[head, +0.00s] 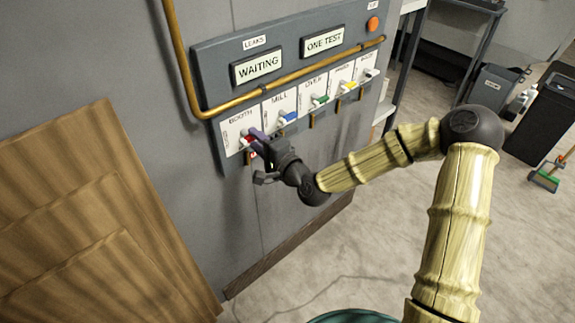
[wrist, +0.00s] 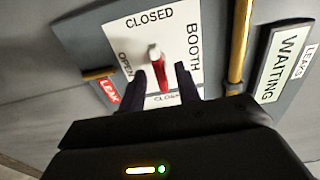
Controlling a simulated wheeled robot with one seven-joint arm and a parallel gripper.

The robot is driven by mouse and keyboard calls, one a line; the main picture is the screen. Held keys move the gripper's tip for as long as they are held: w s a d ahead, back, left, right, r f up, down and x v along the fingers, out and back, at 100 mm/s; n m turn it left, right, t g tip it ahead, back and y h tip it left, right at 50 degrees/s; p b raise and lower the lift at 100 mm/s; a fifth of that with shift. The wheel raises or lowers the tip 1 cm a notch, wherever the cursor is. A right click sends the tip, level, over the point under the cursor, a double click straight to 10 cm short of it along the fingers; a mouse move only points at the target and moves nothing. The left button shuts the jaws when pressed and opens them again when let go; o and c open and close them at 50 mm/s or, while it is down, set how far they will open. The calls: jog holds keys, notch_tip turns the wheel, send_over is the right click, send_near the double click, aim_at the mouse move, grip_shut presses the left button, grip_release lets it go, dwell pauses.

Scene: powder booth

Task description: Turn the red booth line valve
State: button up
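The red booth line valve (head: 247,139) is on the BOOTH plate, the leftmost of the valve row on the wall panel. In the wrist view the red valve handle (wrist: 161,75) points down in the picture from its pale hub, toward a partly hidden lower label. That plate (wrist: 127,40) reads CLOSED at the top and OPEN at the left. My gripper (wrist: 163,88) is open, with one dark finger on each side of the handle's lower end and a gap visible beside it. In the head view my gripper (head: 257,143) is at the BOOTH plate and partly covers the valve.
Valves with blue (head: 288,117), green (head: 320,100) and yellow (head: 350,86) handles sit to the right. A brass pipe (head: 290,77) runs above the plates. WAITING (head: 257,67) and ONE TEST (head: 323,40) signs are higher. A wooden panel (head: 90,220) stands at left.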

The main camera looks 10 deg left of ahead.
jog(key=p+v, duration=1.4)
jog(key=v, duration=0.1)
dwell(0.5)
jog(key=shift+d+f, duration=0.1)
dwell(0.5)
